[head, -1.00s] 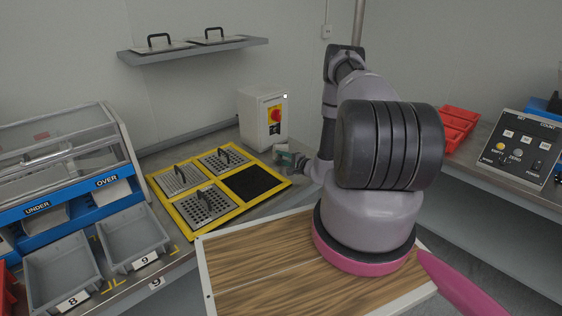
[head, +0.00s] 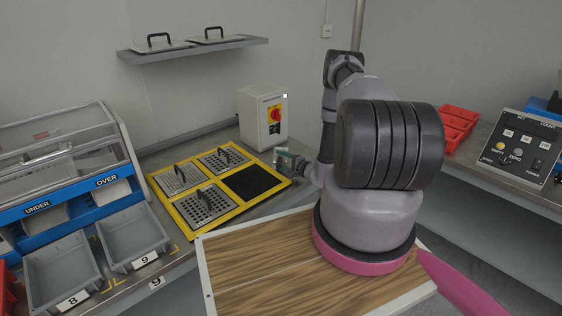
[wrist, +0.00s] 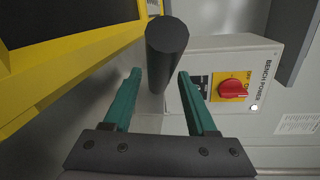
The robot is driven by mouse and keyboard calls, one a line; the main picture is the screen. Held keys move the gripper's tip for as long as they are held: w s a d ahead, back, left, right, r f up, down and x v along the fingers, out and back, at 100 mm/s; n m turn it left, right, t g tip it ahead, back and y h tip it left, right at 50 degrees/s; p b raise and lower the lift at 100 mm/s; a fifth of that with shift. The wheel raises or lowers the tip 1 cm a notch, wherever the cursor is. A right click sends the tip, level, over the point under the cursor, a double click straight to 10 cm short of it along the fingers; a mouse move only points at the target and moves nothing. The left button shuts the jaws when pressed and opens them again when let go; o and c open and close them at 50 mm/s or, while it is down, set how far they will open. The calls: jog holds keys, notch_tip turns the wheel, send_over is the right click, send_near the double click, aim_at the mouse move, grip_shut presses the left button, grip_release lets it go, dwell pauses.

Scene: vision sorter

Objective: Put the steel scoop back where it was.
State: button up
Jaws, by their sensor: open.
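My gripper (head: 284,160) is at the right side of the yellow-framed plate rack, partly hidden by my wrist in the head view. In the wrist view my gripper (wrist: 158,75) has its two green fingers apart. A thick dark round handle (wrist: 167,52) stands between and just beyond the fingertips, its end towards the camera; I see no finger closed on it. It may be the steel scoop's handle, but no scoop bowl shows, so I cannot tell for certain. The scoop is not clearly visible in the head view.
The yellow frame (head: 188,226) holds perforated plates and one black empty square (head: 252,182). The bench power box (head: 263,118) with a red switch stands close behind my gripper. Grey bins (head: 137,240) and a blue sorter (head: 70,205) are at left. A shelf (head: 195,50) hangs above.

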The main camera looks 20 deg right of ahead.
jog(key=v, duration=1.2)
jog(key=w+a+r+n+g+y, duration=0.2)
jog(key=a+r+n+y, duration=0.15)
jog(key=r, duration=0.55)
jog(key=w+a+r+n+g+y, duration=0.25)
jog(key=a+r, duration=0.25)
jog(key=r, duration=0.5)
jog(key=s+a+r+n+g, duration=0.1)
jog(key=s+a+r+g, duration=0.15)
jog(key=r, duration=0.25)
jog(key=s+a+r+n+g+y, duration=0.1)
jog(key=s+a+r+n+g, duration=0.15)
jog(key=r, duration=0.25)
jog(key=s+a+r+g, duration=0.2)
jog(key=a+r, duration=0.1)
jog(key=r, duration=0.1)
jog(key=s+r+n+t+h, duration=0.2)
jog(key=s+r+h, duration=0.9)
jog(key=s+r, duration=1)
jog(key=shift+s+a+r+t, duration=0.15)
jog(key=shift+s+a+t, duration=0.3)
jog(key=shift+s+t, duration=0.45)
jog(key=shift+s+n, duration=0.1)
jog(key=shift+n, duration=0.15)
